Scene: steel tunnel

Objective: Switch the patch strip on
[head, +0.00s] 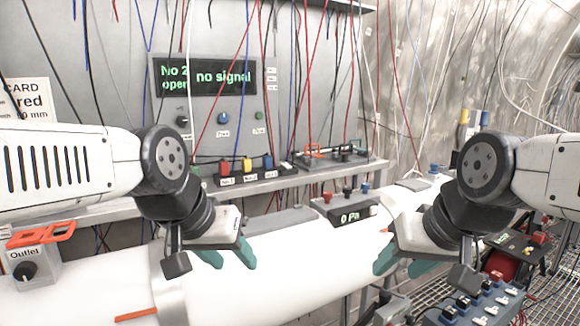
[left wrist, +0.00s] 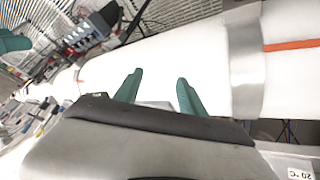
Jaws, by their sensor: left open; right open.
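No label reading "patch strip" is legible. A row of red, yellow and blue blocks (head: 246,165) with small tags sits on the shelf at the back. A blue-grey unit (head: 485,308) with several black switches or sockets stands at the lower right; I cannot tell which of these is the patch strip. My left gripper (head: 230,258) is open and empty above the white pipe; its teal fingers also show apart in the left wrist view (left wrist: 159,82). My right gripper (head: 403,267) is open and empty over the right part of the pipe, left of the blue-grey unit.
The big white pipe (head: 262,282) crosses below both grippers. An "Outlet" box (head: 30,272) with a knob is at left. A "no signal" display (head: 216,77) is on the back wall. Many wires hang in front.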

